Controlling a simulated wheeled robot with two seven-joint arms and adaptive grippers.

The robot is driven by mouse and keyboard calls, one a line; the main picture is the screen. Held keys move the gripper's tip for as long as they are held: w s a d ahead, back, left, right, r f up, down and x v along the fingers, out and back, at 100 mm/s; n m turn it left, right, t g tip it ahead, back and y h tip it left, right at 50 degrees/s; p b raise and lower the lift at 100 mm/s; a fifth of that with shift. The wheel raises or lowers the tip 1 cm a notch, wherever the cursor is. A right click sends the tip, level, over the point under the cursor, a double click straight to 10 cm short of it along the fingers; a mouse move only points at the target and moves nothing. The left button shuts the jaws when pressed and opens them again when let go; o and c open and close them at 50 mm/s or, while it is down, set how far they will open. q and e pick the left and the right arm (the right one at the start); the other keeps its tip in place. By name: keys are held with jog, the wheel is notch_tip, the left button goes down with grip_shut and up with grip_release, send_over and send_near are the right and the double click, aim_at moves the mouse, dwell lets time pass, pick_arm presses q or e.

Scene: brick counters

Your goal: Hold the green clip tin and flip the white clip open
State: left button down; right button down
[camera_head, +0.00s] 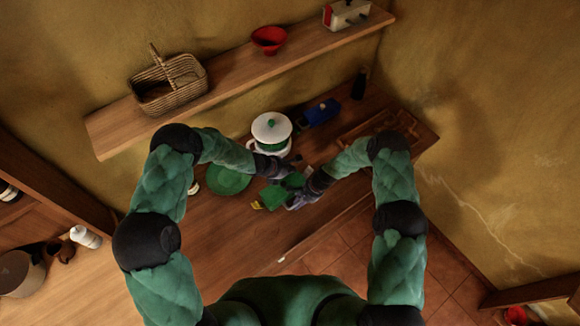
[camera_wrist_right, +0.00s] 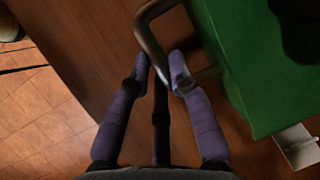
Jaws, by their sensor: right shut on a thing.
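The green clip tin (camera_head: 275,196) is on the wooden counter in the head view. It also fills the upper right of the right wrist view (camera_wrist_right: 262,75), with a brown metal handle loop (camera_wrist_right: 150,38) on its side. My right gripper (camera_wrist_right: 160,68) has its purple fingers on both sides of this handle and is shut on it. A pale flat piece (camera_wrist_right: 298,145), perhaps the white clip, sticks out at the tin's lower edge. My left gripper (camera_head: 288,170) is just above the tin at its far side; its fingers are too small and dark to read.
A white pot with a green-knobbed lid (camera_head: 270,128) stands close behind my left gripper. A green plate (camera_head: 228,180) lies left of the tin, and a small yellow thing (camera_head: 256,205) is beside it. A blue box (camera_head: 321,112) stands behind. The counter front is clear.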

jog(key=c, duration=1.1)
grip_release()
jog(key=shift+o, duration=0.2)
